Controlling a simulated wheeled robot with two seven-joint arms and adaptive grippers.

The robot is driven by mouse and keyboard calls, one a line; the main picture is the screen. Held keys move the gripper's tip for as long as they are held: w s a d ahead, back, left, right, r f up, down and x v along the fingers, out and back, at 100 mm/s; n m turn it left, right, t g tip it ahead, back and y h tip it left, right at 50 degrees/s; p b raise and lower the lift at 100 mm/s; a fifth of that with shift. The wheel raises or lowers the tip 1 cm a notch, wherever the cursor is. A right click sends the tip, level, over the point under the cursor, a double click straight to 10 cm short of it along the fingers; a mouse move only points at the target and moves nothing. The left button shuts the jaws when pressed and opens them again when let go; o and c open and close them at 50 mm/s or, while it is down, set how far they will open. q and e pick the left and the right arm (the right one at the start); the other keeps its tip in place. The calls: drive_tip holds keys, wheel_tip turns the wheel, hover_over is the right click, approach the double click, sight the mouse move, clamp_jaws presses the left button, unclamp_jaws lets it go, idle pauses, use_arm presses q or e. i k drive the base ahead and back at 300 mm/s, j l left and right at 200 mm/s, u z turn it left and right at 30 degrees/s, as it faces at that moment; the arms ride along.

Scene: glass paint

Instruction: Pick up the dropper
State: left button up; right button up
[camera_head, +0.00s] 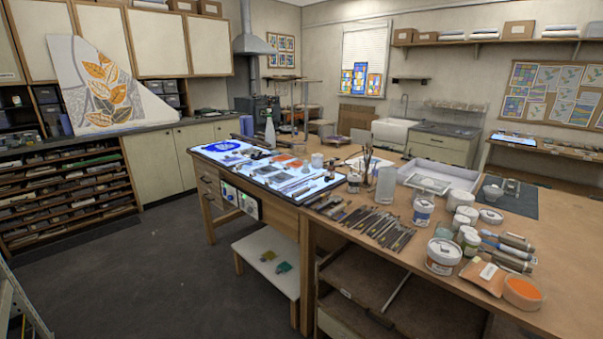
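I cannot make out the dropper for certain; the items on the bench are small and crowded at this distance. A small dark bottle-like item stands near the right end of the lit light panel (262,184), but I cannot tell what it is. The wooden workbench (545,222) carries the panel and many tools and jars. Neither my left nor my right gripper is in view.
A row of dark-handled tools (376,226) lies near the bench's front edge. White tubs (443,256), an orange bowl (522,291) and a white tray (438,176) crowd the right part. The grey floor (150,270) at left is clear.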

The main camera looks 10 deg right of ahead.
sight(513, 251)
drive_tip(key=z, duration=1.9)
drive_tip(key=i+j+z, duration=0.1)
drive_tip(key=i+j, duration=0.2)
drive_tip(key=i+j+z, duration=0.15)
drive_tip(key=i+j, duration=0.15)
drive_tip(key=j, duration=0.25)
drive_tip(key=i+j+z, duration=0.1)
drive_tip(key=i+j, duration=0.2)
drive_tip(key=j, duration=0.15)
